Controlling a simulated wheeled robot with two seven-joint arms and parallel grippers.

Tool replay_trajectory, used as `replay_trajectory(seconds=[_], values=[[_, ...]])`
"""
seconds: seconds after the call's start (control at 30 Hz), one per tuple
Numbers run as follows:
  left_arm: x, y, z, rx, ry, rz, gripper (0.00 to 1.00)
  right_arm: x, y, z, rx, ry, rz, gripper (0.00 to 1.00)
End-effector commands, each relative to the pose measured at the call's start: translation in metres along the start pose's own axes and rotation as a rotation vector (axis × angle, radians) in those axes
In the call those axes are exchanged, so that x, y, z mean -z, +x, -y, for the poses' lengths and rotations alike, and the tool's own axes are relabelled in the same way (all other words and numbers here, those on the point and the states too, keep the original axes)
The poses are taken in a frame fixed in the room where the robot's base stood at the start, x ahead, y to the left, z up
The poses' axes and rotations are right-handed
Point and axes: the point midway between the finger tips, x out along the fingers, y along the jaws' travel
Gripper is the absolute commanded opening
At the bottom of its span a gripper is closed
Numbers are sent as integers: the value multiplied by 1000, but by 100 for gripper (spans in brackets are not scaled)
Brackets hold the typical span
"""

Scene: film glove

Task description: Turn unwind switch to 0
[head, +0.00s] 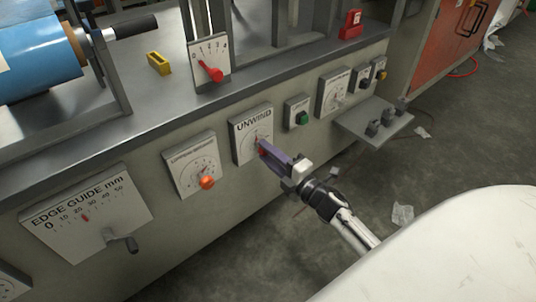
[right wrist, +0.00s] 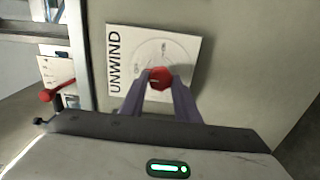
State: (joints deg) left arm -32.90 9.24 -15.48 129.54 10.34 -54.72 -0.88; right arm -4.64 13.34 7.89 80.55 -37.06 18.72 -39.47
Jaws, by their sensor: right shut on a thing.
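The unwind switch is a red knob (right wrist: 159,78) on a white plate labelled UNWIND (head: 252,124). The plate is on the machine's front panel, and it also shows in the right wrist view (right wrist: 128,42). My right gripper (head: 263,146) is at the plate, its two purple fingers on either side of the red knob in the right wrist view (right wrist: 158,82). It is shut on the knob. The fingers hide part of the dial in the head view, and the exact number the knob points to cannot be read. My left gripper is not in view.
Left of the unwind plate is another dial with an orange knob (head: 207,182), then an edge guide plate (head: 88,212) with a crank. Right of it are a green button (head: 303,118), another dial (head: 334,93) and a small shelf (head: 375,125). A red lever (head: 210,71) stands above.

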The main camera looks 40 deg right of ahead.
Motion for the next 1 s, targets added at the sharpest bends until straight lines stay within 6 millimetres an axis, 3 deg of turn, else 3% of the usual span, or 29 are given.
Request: replay_trajectory(seconds=[0.57, 0.6, 0.7, 1.0], values=[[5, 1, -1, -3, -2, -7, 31, 0, -1, 2, 3, -33, 0, 7], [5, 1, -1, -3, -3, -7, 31, 0, -1, 2, 3, -33, 0, 34], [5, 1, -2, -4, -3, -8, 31, 0, -1, 1, 2, -32, 0, 48], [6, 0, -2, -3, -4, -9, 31, 0, -2, 0, 1, -30, 0, 48]])
